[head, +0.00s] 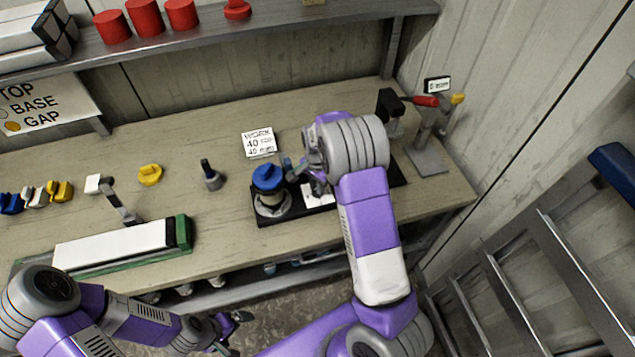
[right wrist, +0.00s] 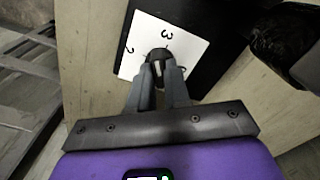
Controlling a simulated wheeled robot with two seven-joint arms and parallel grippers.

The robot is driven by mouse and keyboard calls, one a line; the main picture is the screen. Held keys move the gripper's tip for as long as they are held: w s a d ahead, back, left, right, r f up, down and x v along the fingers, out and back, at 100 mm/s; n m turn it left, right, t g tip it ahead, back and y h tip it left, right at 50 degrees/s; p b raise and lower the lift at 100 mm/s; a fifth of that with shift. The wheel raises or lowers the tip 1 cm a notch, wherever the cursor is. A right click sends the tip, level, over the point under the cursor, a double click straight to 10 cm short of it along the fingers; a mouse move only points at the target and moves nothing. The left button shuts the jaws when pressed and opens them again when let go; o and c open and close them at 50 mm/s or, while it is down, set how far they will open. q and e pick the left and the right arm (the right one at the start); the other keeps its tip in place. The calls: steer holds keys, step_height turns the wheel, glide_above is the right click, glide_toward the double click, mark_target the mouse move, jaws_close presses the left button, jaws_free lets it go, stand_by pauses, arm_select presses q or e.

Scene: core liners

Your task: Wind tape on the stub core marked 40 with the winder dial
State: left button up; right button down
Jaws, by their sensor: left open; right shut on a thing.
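The winder's black base (head: 320,207) lies on the bench, with a white dial card (head: 318,194) on it. In the right wrist view the dial card (right wrist: 143,38) shows digits, 3 and 2 among them. A dark dial knob (right wrist: 157,57) sits between the fingers of my right gripper (right wrist: 158,75), which is shut on it. In the head view my right arm partly covers the dial. A grey round part with a blue knob (head: 268,177) on top stands at the base's left end. No core marking 40 is legible. My left gripper (head: 235,331) is open, low in front of the bench.
A card reading WORK 40 (head: 259,143) lies behind the winder. A grey post (head: 212,178), a yellow knob (head: 150,175) and a long white-topped block (head: 115,245) are to the left. A red-handled lever stand (head: 428,155) is at right. A shelf (head: 250,25) overhangs behind.

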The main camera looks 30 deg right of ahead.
steer(key=shift+m, duration=1)
steer(key=c, duration=1.1)
jaws_free()
steer(key=shift+r, duration=0.1)
step_height(320, 180, up, 8)
steer(key=shift+f+p, duration=0.25)
steer(key=shift+p, duration=0.35)
